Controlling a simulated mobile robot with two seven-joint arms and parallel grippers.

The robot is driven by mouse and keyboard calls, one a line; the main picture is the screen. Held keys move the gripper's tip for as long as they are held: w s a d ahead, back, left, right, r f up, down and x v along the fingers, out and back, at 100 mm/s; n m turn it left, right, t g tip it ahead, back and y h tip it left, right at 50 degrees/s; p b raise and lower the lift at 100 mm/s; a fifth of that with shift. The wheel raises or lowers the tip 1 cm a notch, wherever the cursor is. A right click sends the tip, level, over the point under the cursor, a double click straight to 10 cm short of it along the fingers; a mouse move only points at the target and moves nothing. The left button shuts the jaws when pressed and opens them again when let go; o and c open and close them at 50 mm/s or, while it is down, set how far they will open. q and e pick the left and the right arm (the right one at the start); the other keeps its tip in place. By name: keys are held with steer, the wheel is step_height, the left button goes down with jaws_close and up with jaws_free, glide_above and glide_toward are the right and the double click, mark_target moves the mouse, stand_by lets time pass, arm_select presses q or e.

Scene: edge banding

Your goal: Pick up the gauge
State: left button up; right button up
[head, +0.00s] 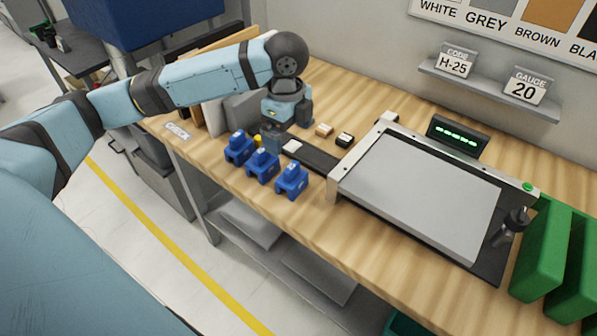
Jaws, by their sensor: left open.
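A sign on the wall shelf reads "GAUGE 20" (526,87). Three blue blocks with small labels stand in a row near the front edge of the table: the left block (238,148), the middle block (262,165) and the right block (291,181). I cannot tell for sure which thing is the gauge. My left gripper (272,138) is open and points down just behind the blue blocks. A small yellow piece (257,141) shows beside its fingers. The arm and gripper hide part of the table there. My right gripper is not in view.
A machine with a grey panel (420,195) fills the table's middle right. Green bins (541,250) stand at the far right. Grey boards (215,114) stand behind the gripper.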

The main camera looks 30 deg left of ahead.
mark_target(291, 166)
arm_select(q)
steer(key=f, duration=0.6)
steer(key=shift+s+f, duration=0.2)
steer(key=shift+w+d+f+b, duration=0.15)
steer(key=shift+f, duration=1.35)
steer(key=shift+w+d+f+b, duration=0.1)
steer(key=shift+f+b, duration=0.05)
steer(key=shift+f, duration=1.35)
steer(key=shift+c, duration=0.5)
steer(key=c, duration=0.9)
steer(key=shift+r, duration=0.1)
step_height(291, 166, up, 20)
steer(key=p, duration=0.1)
